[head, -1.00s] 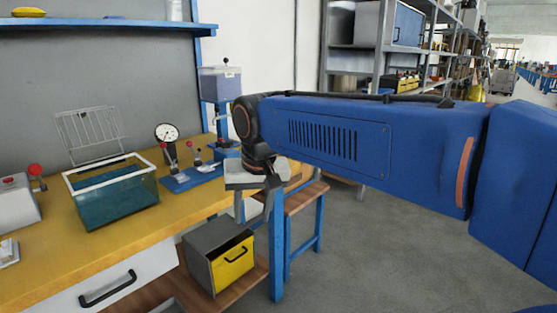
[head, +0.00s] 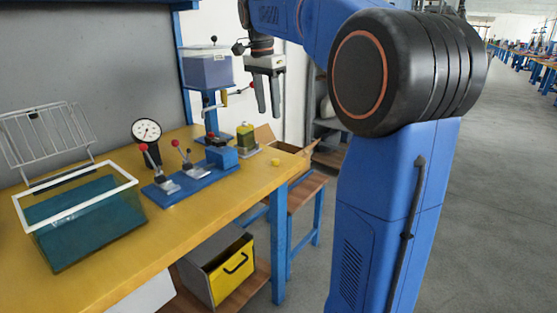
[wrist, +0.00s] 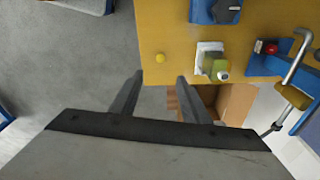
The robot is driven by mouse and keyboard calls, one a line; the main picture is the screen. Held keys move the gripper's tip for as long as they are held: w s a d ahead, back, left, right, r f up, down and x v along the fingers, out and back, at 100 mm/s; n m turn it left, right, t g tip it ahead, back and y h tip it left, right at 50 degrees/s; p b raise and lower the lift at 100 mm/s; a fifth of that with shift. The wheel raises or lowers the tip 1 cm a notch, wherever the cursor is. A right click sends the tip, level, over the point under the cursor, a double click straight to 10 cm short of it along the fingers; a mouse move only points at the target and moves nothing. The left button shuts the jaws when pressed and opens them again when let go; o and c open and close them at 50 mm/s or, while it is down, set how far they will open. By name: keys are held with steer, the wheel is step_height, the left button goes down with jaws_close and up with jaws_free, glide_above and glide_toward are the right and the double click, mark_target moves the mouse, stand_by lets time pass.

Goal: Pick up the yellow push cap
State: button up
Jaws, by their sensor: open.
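The yellow push cap (head: 275,162) is a small yellow piece on the yellow bench top near its right end. It also shows in the wrist view (wrist: 160,57), lying near the bench edge, above and between my finger tips in the picture. My gripper (head: 268,112) is open and empty, with its fingers pointing down, raised above the bench's far right end. In the wrist view my two fingers (wrist: 158,80) are spread apart, with nothing between them touching the cap.
A blue fixture with red-knobbed levers (head: 190,178), a dial gauge (head: 147,131) and a teal tank (head: 80,215) stand on the bench. A blue press (head: 207,70) rises behind. A cardboard box (head: 290,150) stands past the bench end.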

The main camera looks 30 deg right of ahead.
mark_target(275, 160)
steer(key=f, duration=0.5)
steer(key=d+f, duration=0.1)
steer(key=f, duration=0.5)
steer(key=d+f, duration=0.1)
steer(key=f, duration=0.5)
steer(key=shift+w+d+f, duration=0.1)
steer(key=shift+w+d, duration=0.05)
steer(key=shift+w, duration=0.15)
steer(key=shift+c, duration=0.3)
jaws_close()
